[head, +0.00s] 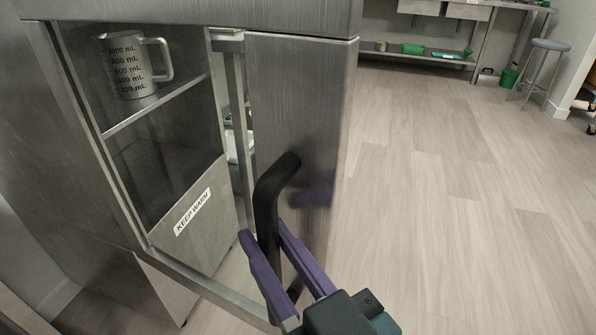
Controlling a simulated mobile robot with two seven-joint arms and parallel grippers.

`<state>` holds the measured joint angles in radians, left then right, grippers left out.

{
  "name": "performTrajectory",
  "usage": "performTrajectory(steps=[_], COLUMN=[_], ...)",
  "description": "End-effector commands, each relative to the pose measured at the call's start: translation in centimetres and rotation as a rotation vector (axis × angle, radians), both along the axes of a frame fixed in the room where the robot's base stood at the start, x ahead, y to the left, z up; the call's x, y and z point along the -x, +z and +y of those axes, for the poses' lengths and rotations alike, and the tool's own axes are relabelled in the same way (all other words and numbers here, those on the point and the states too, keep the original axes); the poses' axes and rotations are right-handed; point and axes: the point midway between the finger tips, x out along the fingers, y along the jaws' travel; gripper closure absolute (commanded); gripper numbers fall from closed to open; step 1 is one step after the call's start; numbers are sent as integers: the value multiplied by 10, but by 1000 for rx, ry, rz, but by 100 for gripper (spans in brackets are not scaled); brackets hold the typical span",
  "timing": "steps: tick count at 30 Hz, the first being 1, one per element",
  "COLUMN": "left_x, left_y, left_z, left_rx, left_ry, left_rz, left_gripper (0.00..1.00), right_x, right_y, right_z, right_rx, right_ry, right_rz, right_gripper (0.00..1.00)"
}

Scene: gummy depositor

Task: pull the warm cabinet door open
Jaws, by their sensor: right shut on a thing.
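The steel warm cabinet (185,12) fills the left half of the head view. Its inside shows at the left, with a shelf and a lower panel bearing a "KEEP WARM" label (193,212). The door (300,95) is a plain steel panel at the right of the visible inside. I cannot tell how far it stands open. A black bar handle (276,178) is on the door. The purple fingers of my right gripper (264,234) are shut around the handle, one on each side. They hide its lower part. My left gripper is not in view.
A measuring jug (134,66) stands on the cabinet shelf. The wood-look floor (440,190) to the right is clear. A stool (543,70) and a steel bench (430,58) with green items are at the back right.

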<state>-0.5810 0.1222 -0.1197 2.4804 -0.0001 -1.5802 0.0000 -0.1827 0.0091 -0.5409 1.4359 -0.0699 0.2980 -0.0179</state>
Motion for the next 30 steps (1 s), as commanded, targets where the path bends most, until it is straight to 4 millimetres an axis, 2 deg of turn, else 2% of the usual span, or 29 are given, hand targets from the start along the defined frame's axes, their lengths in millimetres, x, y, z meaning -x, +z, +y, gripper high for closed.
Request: performTrajectory(steps=[14,15,21,23,30], left_x=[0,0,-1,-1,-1], left_y=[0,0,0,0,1], left_z=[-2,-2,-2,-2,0], left_rx=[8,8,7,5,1], left_ry=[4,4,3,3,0], left_rz=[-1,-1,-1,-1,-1], left_gripper=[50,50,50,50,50], right_x=[2,2,2,2,2], right_y=[-3,-3,-2,-2,-1], right_z=[5,5,4,4,3], right_rx=[6,6,4,3,2], right_ry=[16,16,14,14,13], right_rz=[8,8,5,5,3], right_gripper=[100,74,52,45,45])
